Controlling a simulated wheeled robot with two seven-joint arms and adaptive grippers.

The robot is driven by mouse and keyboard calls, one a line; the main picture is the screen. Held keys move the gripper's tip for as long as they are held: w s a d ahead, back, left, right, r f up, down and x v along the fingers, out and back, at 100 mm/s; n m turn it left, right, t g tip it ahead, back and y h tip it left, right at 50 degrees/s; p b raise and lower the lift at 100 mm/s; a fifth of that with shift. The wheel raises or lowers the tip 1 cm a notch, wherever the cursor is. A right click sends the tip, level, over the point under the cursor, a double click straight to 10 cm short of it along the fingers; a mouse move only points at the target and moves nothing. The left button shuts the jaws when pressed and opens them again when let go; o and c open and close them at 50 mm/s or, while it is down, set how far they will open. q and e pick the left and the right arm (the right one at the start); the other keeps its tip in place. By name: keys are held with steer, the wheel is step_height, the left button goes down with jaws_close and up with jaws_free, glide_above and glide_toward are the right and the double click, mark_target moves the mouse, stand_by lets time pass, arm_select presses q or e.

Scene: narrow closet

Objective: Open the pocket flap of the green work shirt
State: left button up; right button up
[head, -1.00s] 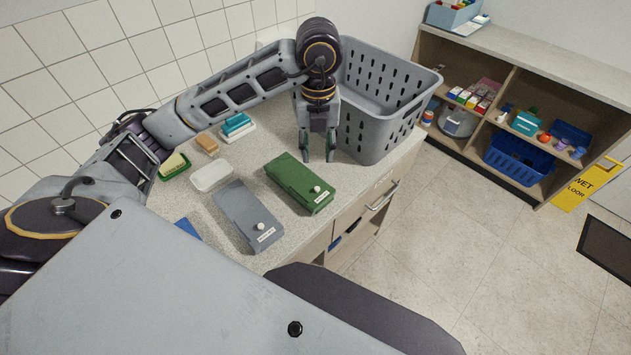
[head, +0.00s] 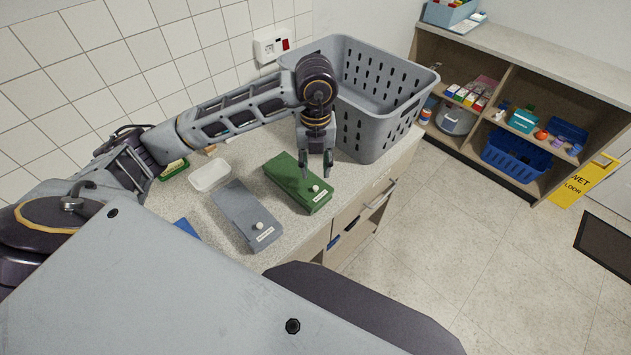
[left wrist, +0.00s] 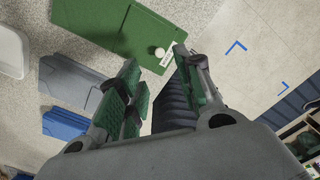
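The green work shirt (head: 290,177) lies folded flat on the counter, with a round white button (head: 315,188) and a small white label near its front end. The flap appears to lie flat. My left gripper (head: 316,166) points down above the button end of the shirt. Its fingers are apart with nothing between them, and they show near the button in the left wrist view (left wrist: 156,68). My right gripper is not in view.
A grey folded shirt (head: 240,210) with a button lies left of the green one. A white dish (head: 210,175) and a blue item (head: 187,229) are further left. A grey laundry basket (head: 375,125) stands close behind my gripper. The counter's front edge (head: 345,205) is near.

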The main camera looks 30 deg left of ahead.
mark_target(316, 187)
arm_select(q)
steer(key=shift+f+p, duration=0.45)
steer(key=shift+f, duration=3.45)
steer(key=shift+c, duration=0.4)
jaws_close()
